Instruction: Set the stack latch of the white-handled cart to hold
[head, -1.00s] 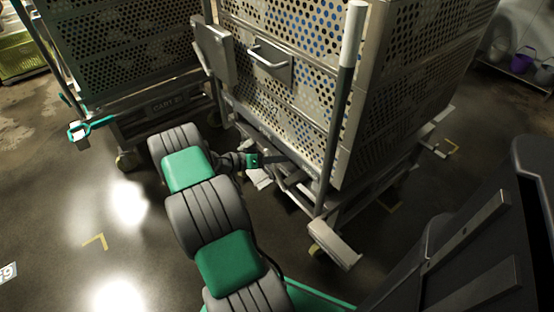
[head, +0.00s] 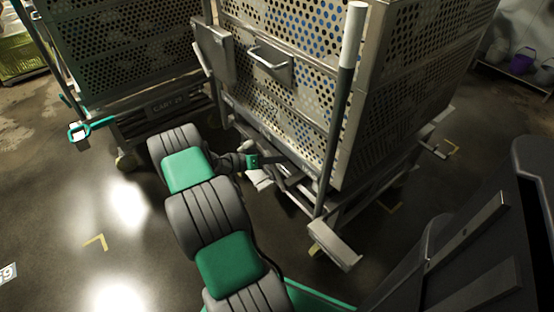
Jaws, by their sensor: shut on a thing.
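The white-handled cart stands at center right, with a white grip (head: 353,35) atop its upright grey post. It carries a stack of perforated metal baskets (head: 295,105). My gripper (head: 268,161) is at the low front edge of this stack, left of the post. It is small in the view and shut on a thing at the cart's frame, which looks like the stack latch. The latch is mostly hidden by the gripper and my arm, so its exact position cannot be told. A pale tab (head: 260,180) shows just below the gripper.
A pale foot plate (head: 335,246) juts out at the white-handled cart's front corner. Buckets (head: 521,60) stand far right.

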